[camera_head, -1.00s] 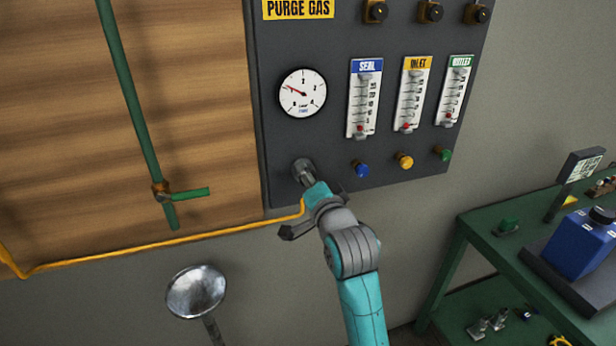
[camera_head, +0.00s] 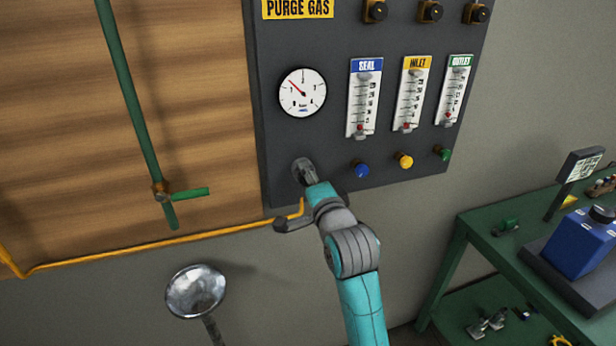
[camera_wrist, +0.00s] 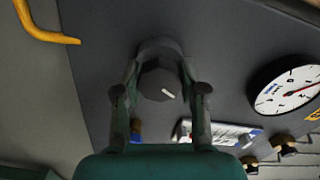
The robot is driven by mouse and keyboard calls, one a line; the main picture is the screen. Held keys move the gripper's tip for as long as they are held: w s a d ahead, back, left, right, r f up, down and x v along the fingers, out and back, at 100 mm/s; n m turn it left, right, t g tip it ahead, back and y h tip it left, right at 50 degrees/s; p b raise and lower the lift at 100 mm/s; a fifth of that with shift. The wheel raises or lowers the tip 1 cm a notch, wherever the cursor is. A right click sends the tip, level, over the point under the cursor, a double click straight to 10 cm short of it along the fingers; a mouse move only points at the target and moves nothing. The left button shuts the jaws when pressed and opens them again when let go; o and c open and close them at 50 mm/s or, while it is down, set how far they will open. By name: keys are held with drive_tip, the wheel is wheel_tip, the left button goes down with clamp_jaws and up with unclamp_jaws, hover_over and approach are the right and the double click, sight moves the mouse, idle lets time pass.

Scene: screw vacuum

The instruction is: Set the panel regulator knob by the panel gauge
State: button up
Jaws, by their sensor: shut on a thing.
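The dark round regulator knob (camera_head: 301,165) sits low on the left of the grey panel (camera_head: 350,200). My gripper (camera_head: 309,179) is shut on it, and my wrist partly hides it. In the wrist view the knob (camera_wrist: 158,84) shows a short white mark pointing to the lower right, with a finger of my gripper (camera_wrist: 160,76) on each side. The white round panel gauge (camera_head: 303,104) is above the knob. Its red needle points up and left, between the 1 and 2 marks as far as I can read. The gauge also shows at the right of the wrist view (camera_wrist: 270,97).
Three flowmeters, SEAL (camera_head: 353,118), INLET (camera_head: 402,110) and OUTLET (camera_head: 446,103), stand right of the gauge. Blue (camera_head: 361,170), yellow (camera_head: 404,160) and green (camera_head: 443,152) knobs sit below them. A yellow pipe (camera_head: 170,238) runs left below the panel. A green bench (camera_head: 470,235) is at right.

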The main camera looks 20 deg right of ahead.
drive_tip(key=o, duration=1.2)
drive_tip(key=shift+c, duration=0.2)
drive_tip(key=s, duration=1.2)
drive_tip(key=shift+f, duration=0.15)
drive_tip(key=s+f+n+g, duration=0.2)
drive_tip(key=s+f+n, duration=0.5)
drive_tip(key=s+f, duration=1.15)
drive_tip(key=s+f+n, duration=0.2)
drive_tip(key=s+n, duration=0.2)
drive_tip(key=s, duration=0.7)
drive_tip(key=s+f+n+g, duration=0.1)
drive_tip(key=s+f+n, duration=0.2)
drive_tip(key=s, duration=0.9)
drive_tip(key=shift+s+f+n, duration=0.15)
drive_tip(key=shift+f+n, duration=0.2)
drive_tip(key=shift+n, duration=0.15)
drive_tip(key=shift+a, duration=0.1)
